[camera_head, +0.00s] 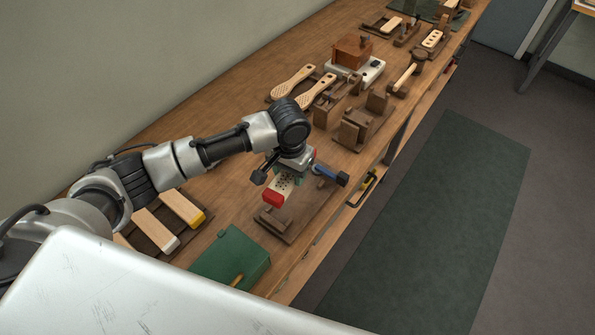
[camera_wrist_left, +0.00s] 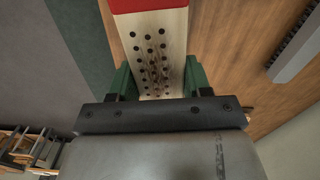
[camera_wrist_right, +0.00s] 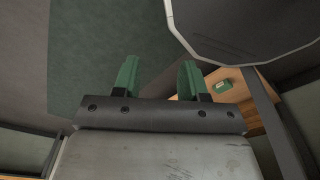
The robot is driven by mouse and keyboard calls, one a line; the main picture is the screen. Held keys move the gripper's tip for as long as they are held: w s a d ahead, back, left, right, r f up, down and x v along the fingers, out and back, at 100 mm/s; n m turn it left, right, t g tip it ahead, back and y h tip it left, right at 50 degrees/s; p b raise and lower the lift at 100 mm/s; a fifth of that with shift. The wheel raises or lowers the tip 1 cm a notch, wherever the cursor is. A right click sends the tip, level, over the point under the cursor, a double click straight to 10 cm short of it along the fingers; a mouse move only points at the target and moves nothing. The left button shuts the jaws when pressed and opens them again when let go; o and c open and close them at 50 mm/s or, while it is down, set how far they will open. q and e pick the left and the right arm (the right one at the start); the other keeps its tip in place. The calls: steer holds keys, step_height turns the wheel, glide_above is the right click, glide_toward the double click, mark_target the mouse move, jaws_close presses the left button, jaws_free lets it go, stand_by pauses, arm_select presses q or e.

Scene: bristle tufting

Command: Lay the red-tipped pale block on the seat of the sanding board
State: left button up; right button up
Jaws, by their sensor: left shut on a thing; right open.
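The red-tipped pale block (camera_head: 277,188) has rows of dark holes in its face. My left gripper (camera_head: 290,172) is shut on it, and its red end points down toward the front. In the left wrist view the block (camera_wrist_left: 153,50) sits between the two green fingers (camera_wrist_left: 155,85), red end at the top edge. The brown wooden board (camera_head: 298,215) under and beside the block appears to be the sanding board; the arm and block hide part of it. I cannot tell whether the block touches it. My right gripper (camera_wrist_right: 158,80) is open and empty in the right wrist view.
A green box (camera_head: 232,258) stands nearer on the bench. Pale blocks with yellow (camera_head: 183,207) and white (camera_head: 155,230) ends lie left of it. Perforated paddles (camera_head: 292,82), wooden fixtures (camera_head: 355,130) and a brown box (camera_head: 351,50) stand farther back. A green mat (camera_head: 440,225) covers floor at right.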

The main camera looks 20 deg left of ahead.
arm_select(q)
steer(key=shift+m, duration=0.6)
steer(key=f, duration=0.1)
steer(key=w+f, duration=0.1)
steer(key=f, duration=0.1)
steer(key=d+f, duration=0.1)
steer(key=shift+w+f, duration=0.15)
steer(key=shift+f, duration=0.5)
steer(key=shift+w+f+b, duration=0.1)
steer(key=shift+f+b, duration=0.15)
steer(key=shift+b, duration=0.15)
steer(key=shift+w+a+f+b, duration=0.1)
steer(key=shift+w+f+b, duration=0.05)
steer(key=shift+f+b, duration=0.4)
steer(key=shift+r, duration=0.1)
arm_select(e)
steer(key=shift+s+d+f, duration=0.2)
steer(key=shift+s+f, duration=0.5)
steer(key=shift+f, duration=0.35)
arm_select(q)
steer(key=shift+r, duration=0.1)
arm_select(e)
steer(key=shift+s+a+r, duration=0.2)
steer(key=shift+s, duration=0.2)
arm_select(q)
steer(key=shift+p, duration=0.9)
arm_select(e)
steer(key=shift+d+r, duration=0.2)
steer(key=shift+r, duration=0.6)
